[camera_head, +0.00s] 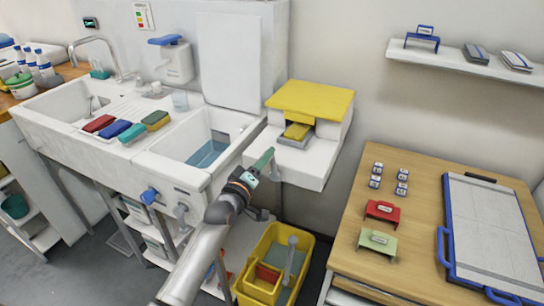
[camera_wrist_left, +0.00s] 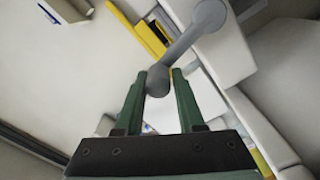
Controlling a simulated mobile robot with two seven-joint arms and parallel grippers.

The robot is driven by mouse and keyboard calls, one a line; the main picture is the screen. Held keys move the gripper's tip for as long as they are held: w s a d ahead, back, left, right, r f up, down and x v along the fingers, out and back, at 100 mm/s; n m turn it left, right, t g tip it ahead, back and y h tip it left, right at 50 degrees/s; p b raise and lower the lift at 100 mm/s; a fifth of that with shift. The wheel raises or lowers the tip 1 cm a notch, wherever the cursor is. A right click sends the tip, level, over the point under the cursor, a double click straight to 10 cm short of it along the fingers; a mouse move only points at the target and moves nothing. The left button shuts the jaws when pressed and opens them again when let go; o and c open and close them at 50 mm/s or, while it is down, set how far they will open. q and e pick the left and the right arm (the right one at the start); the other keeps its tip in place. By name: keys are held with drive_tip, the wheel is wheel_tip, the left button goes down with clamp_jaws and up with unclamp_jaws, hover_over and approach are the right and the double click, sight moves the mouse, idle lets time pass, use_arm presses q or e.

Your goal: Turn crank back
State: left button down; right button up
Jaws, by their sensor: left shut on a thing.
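The grey crank (camera_head: 277,172) is on the front of the white machine (camera_head: 315,165) with the yellow lid (camera_head: 310,100). In the left wrist view the crank arm (camera_wrist_left: 190,38) runs from a round hub at the top down to a rounded knob. My left gripper (camera_head: 266,160) has green fingers and is at the crank. In the left wrist view its fingers (camera_wrist_left: 159,82) are shut on the knob, one on each side. In the head view the fingers partly hide the crank. My right gripper is not in view.
A white double sink (camera_head: 150,160) with several coloured sponges stands to the left. A yellow bucket (camera_head: 262,285) is on the floor below the machine. A wooden table (camera_head: 425,190) with a blue-handled board (camera_head: 490,235) is at the right.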

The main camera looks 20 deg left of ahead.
use_arm(q)
drive_tip(key=shift+w+a+f+n+b, duration=0.1)
drive_tip(key=shift+a+f+n+b, duration=0.45)
drive_tip(key=shift+n, duration=0.95)
drive_tip(key=shift+a+f+n+b, duration=0.25)
drive_tip(key=shift+a+f+n, duration=0.4)
drive_tip(key=shift+a+n, duration=0.65)
drive_tip(key=shift+w+a+f+n+b, duration=0.1)
drive_tip(key=shift+a+f+n+b, duration=0.4)
drive_tip(key=shift+n, duration=1.2)
drive_tip(key=shift+f, duration=0.1)
drive_tip(key=c, duration=0.6)
unclamp_jaws()
drive_tip(key=shift+a, duration=0.15)
drive_tip(key=shift+s, duration=0.15)
drive_tip(key=s, duration=1.2)
drive_tip(key=shift+s+a, duration=0.15)
drive_tip(key=shift+a, duration=0.05)
